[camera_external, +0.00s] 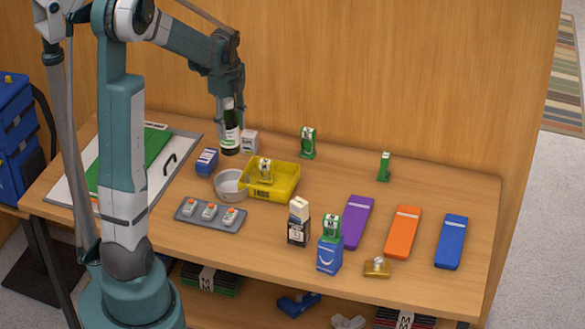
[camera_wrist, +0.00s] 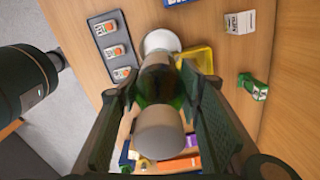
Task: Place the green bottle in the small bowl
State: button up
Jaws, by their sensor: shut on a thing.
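The green bottle (camera_external: 230,137) is dark green with a pale label and stands upright in my gripper (camera_external: 231,108). The wrist view shows the bottle (camera_wrist: 163,85) between the two fingers of my gripper (camera_wrist: 165,95), which are shut on it. The small bowl (camera_external: 228,190) is pale grey and sits on the table, in front of the bottle in the external view. In the wrist view, the bowl (camera_wrist: 160,40) shows just past the bottle's far end, partly hidden by it. I cannot tell how high the bottle hangs above the table.
A yellow bin (camera_external: 286,187) with a small box inside adjoins the bowl's right side. A blue box (camera_external: 206,161) and a white box (camera_external: 250,139) stand close by. A grey tray (camera_external: 211,218) with three small items lies in front. The table's back right is mostly clear.

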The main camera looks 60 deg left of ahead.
aim_at(230, 153)
jog(key=shift+f, duration=2.95)
jog(key=shift+f, duration=2.1)
jog(key=shift+f+b, duration=0.5)
jog(key=shift+f, duration=0.05)
jog(key=o, duration=1)
jog(key=shift+r, duration=0.1)
jog(key=shift+r, duration=0.1)
